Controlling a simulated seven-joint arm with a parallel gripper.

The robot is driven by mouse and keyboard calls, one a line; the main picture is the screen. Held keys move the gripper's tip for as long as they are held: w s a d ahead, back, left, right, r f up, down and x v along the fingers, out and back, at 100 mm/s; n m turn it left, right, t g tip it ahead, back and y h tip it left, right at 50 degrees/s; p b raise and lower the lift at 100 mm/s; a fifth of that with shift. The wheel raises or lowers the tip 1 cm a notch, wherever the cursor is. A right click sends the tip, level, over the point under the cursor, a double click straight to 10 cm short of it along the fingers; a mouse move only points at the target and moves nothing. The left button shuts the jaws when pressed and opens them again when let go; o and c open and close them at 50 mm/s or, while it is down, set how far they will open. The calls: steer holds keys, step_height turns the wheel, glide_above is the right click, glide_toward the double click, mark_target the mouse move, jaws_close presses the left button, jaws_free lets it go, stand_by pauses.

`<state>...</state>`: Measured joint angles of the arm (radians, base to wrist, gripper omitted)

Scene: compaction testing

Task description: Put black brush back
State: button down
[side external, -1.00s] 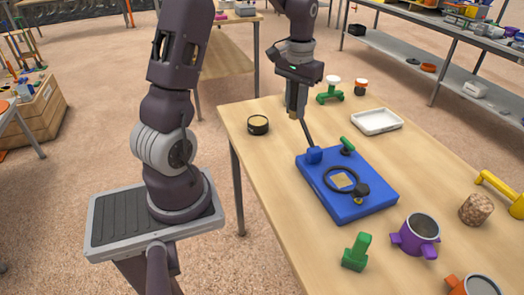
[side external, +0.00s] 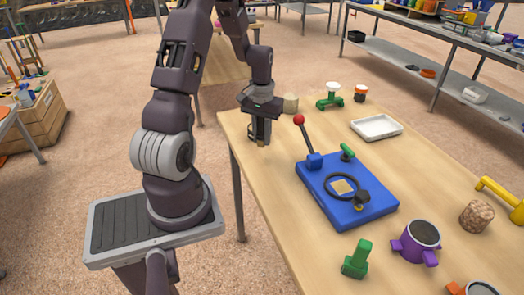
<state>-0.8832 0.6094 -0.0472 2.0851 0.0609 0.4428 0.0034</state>
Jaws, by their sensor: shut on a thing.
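My gripper (side external: 260,147) points down at the left part of the wooden table (side external: 262,180). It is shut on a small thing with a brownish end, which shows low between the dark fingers. I take this for the black brush, but the fingers hide most of it and its shape cannot be made out. A round black tin (side external: 250,131) stands right behind the gripper and is mostly hidden by it. I cannot tell whether the held thing touches the tin or the table.
A blue press base (side external: 345,205) with a red-knobbed lever (side external: 299,120) stands right of the gripper. A beige cylinder (side external: 290,103) stands behind it. A white tray (side external: 376,128), green handle piece (side external: 356,260) and purple cup (side external: 417,242) lie farther right. Table between gripper and base is clear.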

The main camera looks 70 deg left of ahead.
mark_target(262, 147)
step_height(262, 147, down, 5)
steer(key=shift+r, duration=0.15)
steer(key=c, duration=1.3)
jaws_free()
